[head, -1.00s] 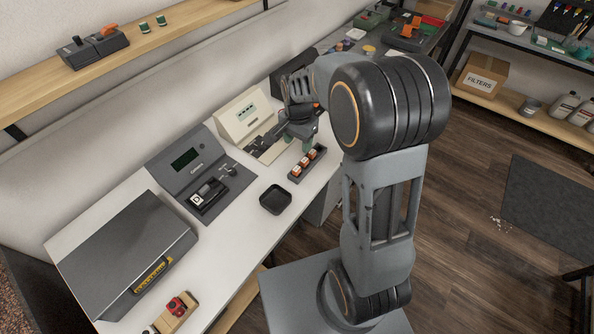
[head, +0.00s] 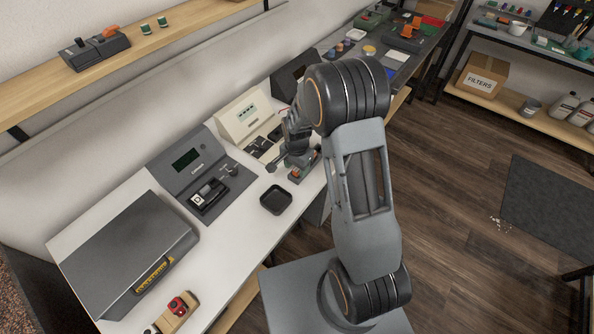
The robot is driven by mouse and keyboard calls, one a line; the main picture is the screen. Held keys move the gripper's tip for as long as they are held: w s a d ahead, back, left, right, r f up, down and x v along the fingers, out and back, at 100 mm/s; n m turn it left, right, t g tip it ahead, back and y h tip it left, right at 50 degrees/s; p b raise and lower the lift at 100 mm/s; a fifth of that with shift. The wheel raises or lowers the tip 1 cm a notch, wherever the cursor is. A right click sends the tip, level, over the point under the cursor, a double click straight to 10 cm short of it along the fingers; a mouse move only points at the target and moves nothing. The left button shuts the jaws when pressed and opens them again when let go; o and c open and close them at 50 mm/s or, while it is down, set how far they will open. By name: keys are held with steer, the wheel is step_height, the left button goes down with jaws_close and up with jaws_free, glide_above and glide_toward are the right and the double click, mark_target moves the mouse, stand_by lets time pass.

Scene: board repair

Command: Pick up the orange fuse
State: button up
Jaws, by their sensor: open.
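A small dark rack (head: 314,168) stands on the white workbench, right of the black tray. Only slivers of orange show at the rack, and I cannot tell whether one is the orange fuse. My gripper (head: 286,166) is over the rack and hides most of it. It is open, with one finger reaching out to the left over the bench. Nothing is visible between the fingers, though the arm covers part of that area.
The empty black tray (head: 276,213) lies left of and nearer than the rack. A grey tester with a screen (head: 185,160) and a cream tester (head: 240,113) stand along the wall. A dark case (head: 130,250) fills the left end. Clear white bench lies around the tray.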

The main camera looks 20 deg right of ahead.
steer(key=shift+f, duration=0.85)
jaws_close()
